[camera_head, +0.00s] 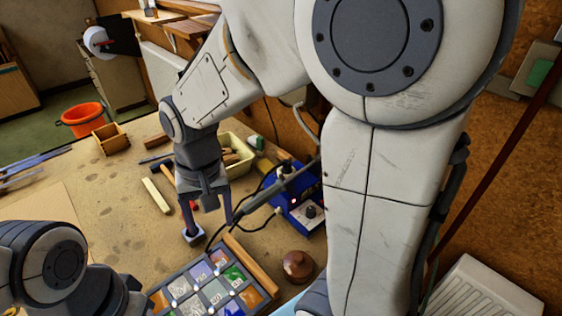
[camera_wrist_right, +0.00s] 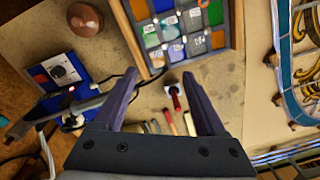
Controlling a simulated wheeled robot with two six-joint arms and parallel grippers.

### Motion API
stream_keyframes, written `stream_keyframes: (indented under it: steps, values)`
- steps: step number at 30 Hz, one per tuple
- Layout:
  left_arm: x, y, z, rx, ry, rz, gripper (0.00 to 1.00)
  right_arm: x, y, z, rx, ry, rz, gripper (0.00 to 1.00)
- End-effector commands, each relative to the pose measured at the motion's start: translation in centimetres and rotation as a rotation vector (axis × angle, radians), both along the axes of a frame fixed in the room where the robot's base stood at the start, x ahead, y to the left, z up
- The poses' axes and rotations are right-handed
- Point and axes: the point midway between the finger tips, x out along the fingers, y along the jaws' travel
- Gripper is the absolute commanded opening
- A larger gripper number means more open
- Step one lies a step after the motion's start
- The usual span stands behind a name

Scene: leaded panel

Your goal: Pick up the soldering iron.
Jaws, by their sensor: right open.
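The soldering iron (camera_head: 262,198), a dark rod with a cord, lies slanted beside the blue soldering station (camera_head: 300,205). In the right wrist view, a grey rod that looks like the iron (camera_wrist_right: 48,116) is left of the fingers by the station (camera_wrist_right: 60,72). My right gripper (camera_head: 210,222) points down over the bench, left of the iron. Its fingers (camera_wrist_right: 160,76) are apart with nothing gripped. A red-handled tool (camera_wrist_right: 177,102) shows beyond and between them. My left arm is at the lower left; its gripper is not visible.
A tray of coloured glass (camera_head: 205,285) lies in front of my right gripper. A brown round knob (camera_head: 298,265) sits right of it. A pale green bin (camera_head: 238,158) stands behind the gripper.

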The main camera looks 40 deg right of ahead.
Motion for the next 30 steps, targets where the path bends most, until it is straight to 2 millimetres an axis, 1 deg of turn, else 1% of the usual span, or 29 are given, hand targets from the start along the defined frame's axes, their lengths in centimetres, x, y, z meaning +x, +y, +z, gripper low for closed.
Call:
stream_keyframes:
  steps: [1,2,3,5,6,9,12,15,16,21,24,28,30]
  values:
    - [0.0,0.0,0.5,0.000,0.000,0.000,0.00,2.7,-3.0,0.2,-0.006,0.012,-0.198,0.73]
    - [0.0,0.0,0.6,0.000,0.000,0.000,0.00,4.0,-4.6,0.1,-0.009,0.018,-0.305,0.73]
    - [0.0,0.0,0.8,0.000,0.000,0.000,0.00,5.5,-6.9,0.0,-0.012,0.023,-0.443,0.73]
    - [0.0,0.0,1.0,0.000,0.000,0.001,0.00,7.2,-10.3,-0.2,-0.017,0.031,-0.632,0.73]
    - [0.0,0.0,1.2,0.000,0.000,0.001,0.00,8.1,-12.5,-0.4,-0.019,0.034,-0.746,0.73]
    - [0.0,0.0,1.4,0.000,0.000,0.001,0.00,9.3,-17.1,-0.9,-0.023,0.041,-0.975,0.73]
    - [0.0,0.0,1.5,0.000,0.000,0.001,0.00,9.8,-20.1,-1.3,-0.028,0.046,-1.118,0.73]
    - [0.0,0.0,1.7,0.000,0.000,0.001,0.00,9.9,-21.5,-1.9,-0.029,0.050,-1.187,0.73]
    - [0.0,0.0,1.8,0.000,0.000,0.001,0.00,9.9,-21.7,-2.2,-0.029,0.052,-1.195,0.73]
    - [0.0,0.0,2.4,0.000,0.000,0.001,0.00,9.9,-21.7,-4.9,-0.030,0.053,-1.198,0.73]
    - [0.0,0.0,2.6,0.000,0.000,0.001,0.00,9.9,-21.6,-6.1,-0.029,0.052,-1.197,0.73]
    - [0.0,0.0,2.8,0.000,0.000,0.001,0.00,10.0,-21.6,-6.9,-0.029,0.050,-1.195,0.73]
    - [0.0,0.0,3.3,0.000,0.000,0.001,0.00,10.0,-21.6,-7.4,-0.029,0.052,-1.195,0.73]
